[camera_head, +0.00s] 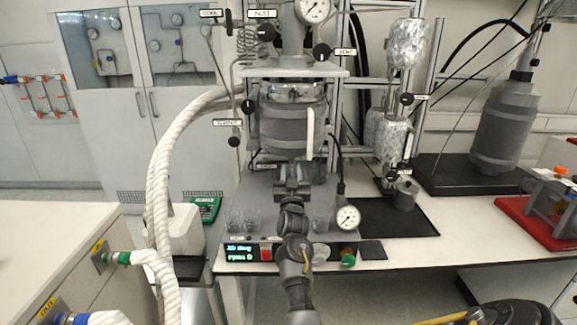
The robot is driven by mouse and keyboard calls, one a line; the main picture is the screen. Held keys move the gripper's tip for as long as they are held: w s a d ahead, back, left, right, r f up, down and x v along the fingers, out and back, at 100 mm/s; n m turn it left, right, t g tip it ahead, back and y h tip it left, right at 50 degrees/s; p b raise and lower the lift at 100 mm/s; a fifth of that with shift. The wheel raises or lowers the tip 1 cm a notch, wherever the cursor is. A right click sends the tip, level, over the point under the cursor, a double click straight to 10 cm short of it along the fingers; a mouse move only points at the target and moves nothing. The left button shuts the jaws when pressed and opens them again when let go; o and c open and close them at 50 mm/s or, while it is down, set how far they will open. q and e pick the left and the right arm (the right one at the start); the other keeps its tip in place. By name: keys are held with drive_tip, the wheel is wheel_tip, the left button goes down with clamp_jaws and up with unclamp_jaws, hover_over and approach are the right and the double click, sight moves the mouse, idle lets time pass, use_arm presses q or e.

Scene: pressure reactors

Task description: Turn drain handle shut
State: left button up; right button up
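The reactor (288,120) stands upright at the centre in the head view, a grey jacketed vessel below a metal plate. A white vertical handle (310,135) shows on its front right side; I cannot tell whether it is the drain handle.
Glass beakers (320,221) stand behind the box. Thick white hoses (160,190) hang at left. A black tray (395,222) lies at right.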

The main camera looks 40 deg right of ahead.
drive_tip(key=shift+x, duration=0.75)
drive_tip(key=shift+w+d+r, duration=0.1)
drive_tip(key=shift+d, duration=0.1)
drive_tip(key=shift+d, duration=0.1)
drive_tip(key=shift+s, duration=0.2)
drive_tip(key=shift+c, duration=1.1)
clamp_jaws()
